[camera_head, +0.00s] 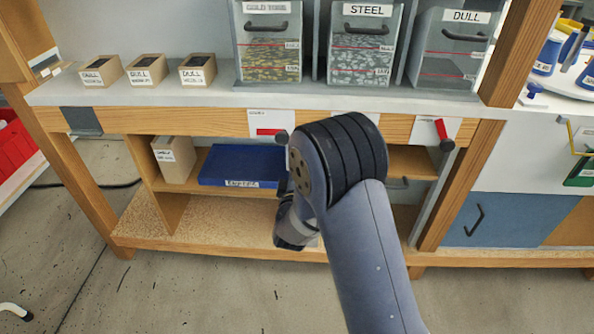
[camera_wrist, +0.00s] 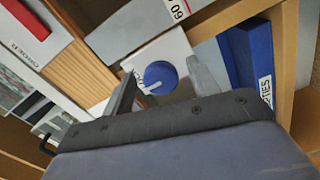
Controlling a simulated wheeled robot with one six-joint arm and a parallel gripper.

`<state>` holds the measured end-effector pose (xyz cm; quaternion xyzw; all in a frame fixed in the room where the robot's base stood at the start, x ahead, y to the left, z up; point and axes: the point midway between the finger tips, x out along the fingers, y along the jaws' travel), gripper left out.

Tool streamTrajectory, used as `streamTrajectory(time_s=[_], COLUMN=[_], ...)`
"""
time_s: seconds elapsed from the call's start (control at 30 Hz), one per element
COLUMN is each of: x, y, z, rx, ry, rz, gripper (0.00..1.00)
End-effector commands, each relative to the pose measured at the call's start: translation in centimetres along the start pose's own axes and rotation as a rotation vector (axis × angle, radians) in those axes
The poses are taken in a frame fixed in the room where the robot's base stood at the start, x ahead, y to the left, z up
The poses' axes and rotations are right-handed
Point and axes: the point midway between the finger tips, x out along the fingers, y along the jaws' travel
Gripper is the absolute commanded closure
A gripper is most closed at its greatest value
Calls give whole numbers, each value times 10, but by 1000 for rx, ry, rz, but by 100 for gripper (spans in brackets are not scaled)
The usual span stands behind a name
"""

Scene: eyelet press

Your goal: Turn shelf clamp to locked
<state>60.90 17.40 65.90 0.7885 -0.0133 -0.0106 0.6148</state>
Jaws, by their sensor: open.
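A round blue knob (camera_wrist: 160,76) with a pale pointer line sits on a white plate (camera_wrist: 145,55) in the wrist view; it appears to be the shelf clamp. The plate's lettering is partly covered, so I cannot read its marks. My gripper (camera_wrist: 163,70) is open, with one finger to the left of the knob and one to the right. I cannot tell whether either finger touches it. In the head view my arm hides the knob and the fingers.
A blue box labelled as empties (camera_head: 240,165) lies on the lower shelf, close to the right finger in the wrist view (camera_wrist: 240,60). Red levers on white cards show at the bench edge, one left (camera_head: 269,131) and one right (camera_head: 441,129). A small carton (camera_head: 175,158) stands left.

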Motion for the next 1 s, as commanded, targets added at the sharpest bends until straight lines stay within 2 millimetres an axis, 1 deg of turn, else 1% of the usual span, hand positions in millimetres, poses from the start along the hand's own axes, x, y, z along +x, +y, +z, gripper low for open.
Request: streamTrajectory(time_s=[0.07,0.17,0.27,0.4,0.5,0.6,0.77,1.0], x=[-4,-15,-34,-64,-82,-96,-107,-108], y=[0,0,1,0,0,0,0,0], z=[0,-1,-1,-2,-1,-1,0,0], rx=[0,-1,-1,-1,-3,-1,-1,0], ry=[0,1,3,4,4,3,1,1], rz=[-1,-2,-4,-4,-4,-3,-2,0], gripper=[43,43,43,43,43,43,43,43])
